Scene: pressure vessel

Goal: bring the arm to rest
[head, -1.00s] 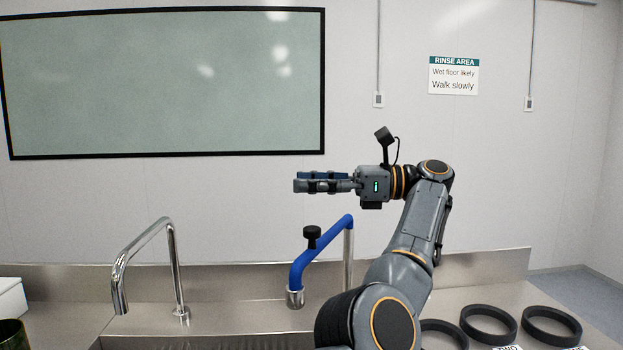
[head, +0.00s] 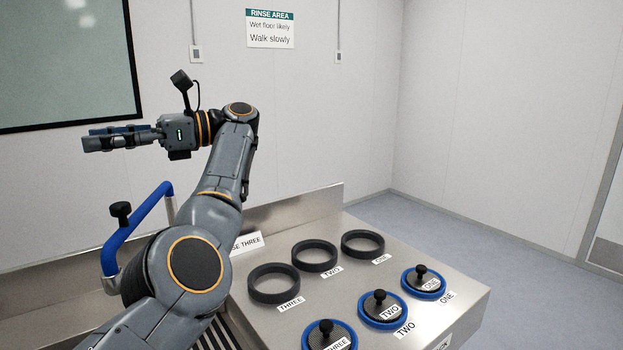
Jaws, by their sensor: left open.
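My left arm rises from the bottom left in the head view, bent at the elbow, with its forearm up. My right gripper is not in view.
The steel counter (head: 345,280) carries black rings labelled THREE (head: 273,283), TWO (head: 315,255) and ONE (head: 363,244). In front sit blue-rimmed discs with black knobs, THREE (head: 329,337), TWO (head: 382,309) and ONE (head: 423,282). Open floor (head: 450,240) lies to the right.

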